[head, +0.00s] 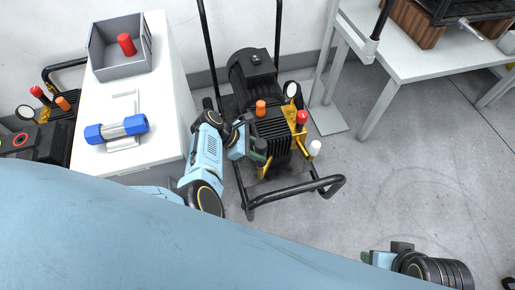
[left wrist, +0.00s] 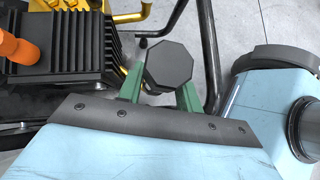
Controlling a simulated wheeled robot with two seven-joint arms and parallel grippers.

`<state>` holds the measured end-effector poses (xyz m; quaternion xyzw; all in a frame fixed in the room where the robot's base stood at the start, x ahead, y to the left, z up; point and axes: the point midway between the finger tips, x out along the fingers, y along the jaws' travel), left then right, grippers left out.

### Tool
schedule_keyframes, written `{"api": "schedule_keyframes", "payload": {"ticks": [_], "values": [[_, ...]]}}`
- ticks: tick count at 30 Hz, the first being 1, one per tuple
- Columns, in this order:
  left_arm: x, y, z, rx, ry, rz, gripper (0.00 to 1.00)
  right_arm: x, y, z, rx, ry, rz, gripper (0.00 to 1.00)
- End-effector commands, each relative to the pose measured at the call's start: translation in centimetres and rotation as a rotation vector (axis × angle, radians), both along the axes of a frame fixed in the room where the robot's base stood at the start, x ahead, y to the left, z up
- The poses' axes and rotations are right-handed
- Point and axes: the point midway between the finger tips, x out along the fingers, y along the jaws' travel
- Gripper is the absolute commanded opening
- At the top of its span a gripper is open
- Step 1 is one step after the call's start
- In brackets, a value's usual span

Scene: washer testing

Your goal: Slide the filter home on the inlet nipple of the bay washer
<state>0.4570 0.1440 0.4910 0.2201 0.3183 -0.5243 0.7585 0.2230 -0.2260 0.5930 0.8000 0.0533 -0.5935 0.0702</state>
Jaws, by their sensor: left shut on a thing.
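The bay washer (head: 270,127) is a black finned pump unit in a black tube frame on the floor, with orange, red and white caps. A cylinder with blue ends and a clear grey middle (head: 122,129), which looks like the filter, lies in a light cradle on the white bench. My left gripper (head: 257,152) is at the washer's near left side. Its green fingers are shut on a dark octagonal cap (left wrist: 168,66). Whether the cap is still seated on the washer, and the nipple itself, I cannot tell. My right gripper (head: 381,257) is at lower right, its jaw gap unclear.
A grey bin (head: 105,70) with a red cylinder (head: 127,44) inside stands on the bench (head: 162,75). Another washer (head: 45,128) is left of the bench. A light table (head: 400,62) stands at upper right. Floor right of the bay washer is clear.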

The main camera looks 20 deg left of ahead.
Motion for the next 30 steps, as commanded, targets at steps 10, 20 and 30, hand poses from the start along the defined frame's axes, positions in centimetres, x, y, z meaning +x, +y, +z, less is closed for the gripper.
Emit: {"api": "schedule_keyframes", "payload": {"ticks": [10, 20, 30], "values": [[0.0, 0.0, -1.1, 0.000, -0.001, 0.001, 0.10, 0.0, 0.0, -0.7, 0.000, 0.000, 0.000, 0.63], [0.0, 0.0, -1.7, 0.000, -0.001, 0.001, 0.10, 0.0, 0.0, -1.1, 0.000, 0.000, 0.000, 0.63], [0.0, 0.0, -1.8, 0.000, 0.000, 0.000, 0.10, 0.0, 0.0, -1.1, 0.000, 0.000, 0.000, 0.63]]}}
